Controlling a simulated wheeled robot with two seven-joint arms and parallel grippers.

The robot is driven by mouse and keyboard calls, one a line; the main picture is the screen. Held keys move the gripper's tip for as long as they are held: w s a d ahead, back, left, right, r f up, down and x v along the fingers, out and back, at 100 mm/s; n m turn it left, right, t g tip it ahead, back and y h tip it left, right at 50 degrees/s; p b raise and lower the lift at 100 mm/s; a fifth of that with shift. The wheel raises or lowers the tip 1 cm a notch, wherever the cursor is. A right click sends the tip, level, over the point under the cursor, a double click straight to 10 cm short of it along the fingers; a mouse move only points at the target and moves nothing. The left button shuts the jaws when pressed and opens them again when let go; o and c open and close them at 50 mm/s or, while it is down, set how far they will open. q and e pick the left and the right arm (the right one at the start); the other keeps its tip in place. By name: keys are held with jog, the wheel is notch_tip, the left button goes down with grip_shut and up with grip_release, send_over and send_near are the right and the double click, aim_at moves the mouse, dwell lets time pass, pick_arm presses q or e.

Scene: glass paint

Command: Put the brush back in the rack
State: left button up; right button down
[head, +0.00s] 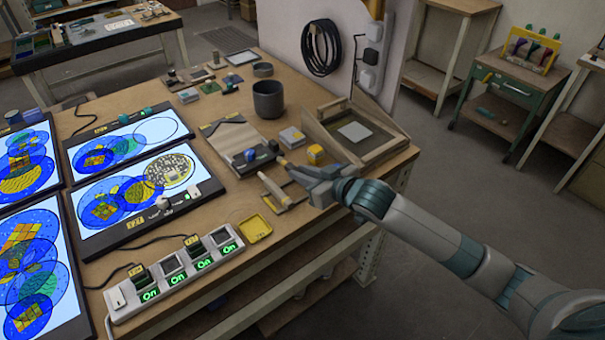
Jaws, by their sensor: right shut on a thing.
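My right gripper (296,172) reaches in from the right, low over the front right part of the workbench. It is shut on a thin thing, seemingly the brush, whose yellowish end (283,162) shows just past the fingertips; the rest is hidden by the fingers. Just left of and below the gripper, a small dark frame (292,203) with a pale wooden stick (272,187) lies on the bench; I cannot tell if this frame is the rack. My left gripper is not in view.
A wooden tray (385,150) stands behind the gripper, with a yellow block (315,154) close by. A dark cup (267,100) stands farther back. Light panels (130,170), a power strip (175,275) and a yellow dish (254,229) occupy the left and front.

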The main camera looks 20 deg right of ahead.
jog(key=shift+f, duration=0.2)
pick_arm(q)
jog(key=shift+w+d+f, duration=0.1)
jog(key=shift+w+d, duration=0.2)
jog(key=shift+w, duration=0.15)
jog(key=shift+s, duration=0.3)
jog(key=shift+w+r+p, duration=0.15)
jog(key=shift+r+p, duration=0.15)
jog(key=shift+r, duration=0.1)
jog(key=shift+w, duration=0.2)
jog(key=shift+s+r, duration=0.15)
pick_arm(e)
jog(key=shift+f, duration=0.15)
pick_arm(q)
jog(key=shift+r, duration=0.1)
pick_arm(e)
jog(key=shift+f, duration=0.45)
dwell(0.8)
